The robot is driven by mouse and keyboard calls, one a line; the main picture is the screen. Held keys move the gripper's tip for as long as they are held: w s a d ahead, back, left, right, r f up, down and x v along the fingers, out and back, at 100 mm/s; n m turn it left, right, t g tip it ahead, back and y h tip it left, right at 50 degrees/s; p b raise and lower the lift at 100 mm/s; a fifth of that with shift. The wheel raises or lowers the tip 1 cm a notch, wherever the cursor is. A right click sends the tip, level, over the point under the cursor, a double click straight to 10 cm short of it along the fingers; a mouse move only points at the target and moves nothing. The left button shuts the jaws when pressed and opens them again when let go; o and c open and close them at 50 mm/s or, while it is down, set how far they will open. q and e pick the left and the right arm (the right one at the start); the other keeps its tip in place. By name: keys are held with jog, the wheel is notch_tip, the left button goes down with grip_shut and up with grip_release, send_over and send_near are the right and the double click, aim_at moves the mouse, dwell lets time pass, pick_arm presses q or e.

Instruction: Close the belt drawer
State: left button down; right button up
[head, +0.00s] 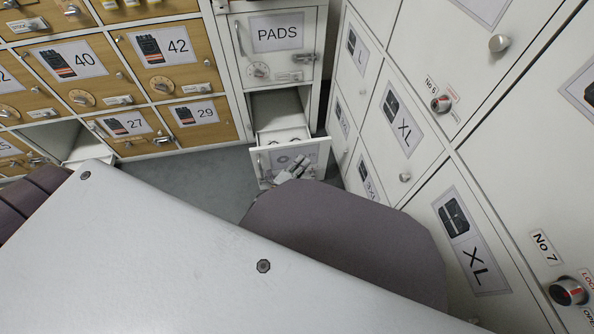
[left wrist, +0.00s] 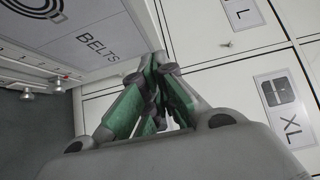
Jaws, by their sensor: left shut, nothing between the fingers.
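The belt drawer (head: 308,150) is pulled out below the PADS door in the head view. Its open top shows a pale interior with something inside, too small to make out. Its front, with the BELTS label (left wrist: 98,42), fills the upper left of the left wrist view. My left gripper (head: 296,169) is shut and empty, with its fingertips at the drawer's front. In the left wrist view its fingers (left wrist: 155,62) come together close beside the front's edge; I cannot tell whether they touch it. My right gripper is not in view.
The PADS door (head: 278,48) above is shut. White lockers with XL labels (head: 402,130) stand close on the right. Wooden-fronted drawers (head: 166,60) stand on the left, with another open white drawer (head: 88,148) at their lower part. Grey floor (head: 205,172) is clear between.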

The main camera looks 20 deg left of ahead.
aim_at(309, 143)
pick_arm(q)
jog(key=w, duration=0.1)
jog(key=w+a+b, duration=0.1)
jog(key=w, duration=0.1)
jog(key=w+a+b, duration=0.1)
jog(key=shift+w, duration=0.3)
dwell(0.3)
jog(key=shift+w+a, duration=0.1)
jog(key=shift+w, duration=0.05)
